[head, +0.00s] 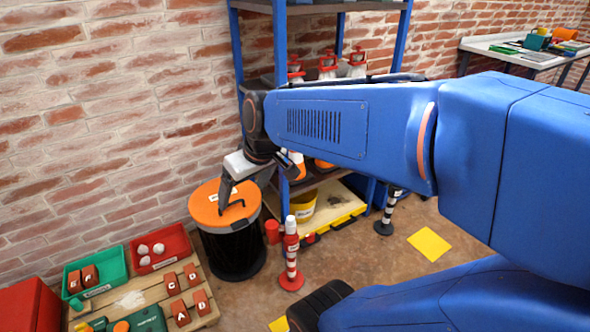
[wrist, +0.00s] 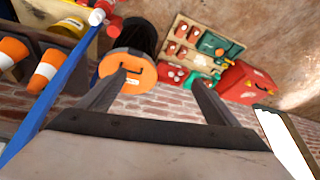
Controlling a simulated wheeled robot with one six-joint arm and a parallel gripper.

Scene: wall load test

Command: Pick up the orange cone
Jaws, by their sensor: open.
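Two orange-and-white cones stand on a shelf at the left of the wrist view, one nearer the middle (wrist: 46,68) and one at the left edge (wrist: 12,50). In the head view, one orange cone (head: 298,167) shows partly on the low shelf behind my arm; only an orange bit of another shows beside it. My gripper (head: 232,205) is open and empty, pointing down in front of the orange top of a black drum in the head view. In the wrist view, my gripper's fingers (wrist: 158,78) are spread apart, with both cones well left of them.
The blue shelf frame (head: 282,60) has an upright beside the cones. The black drum (head: 232,250) stands left of the shelf. A wooden pallet (head: 140,300) carries bins and bricks at left.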

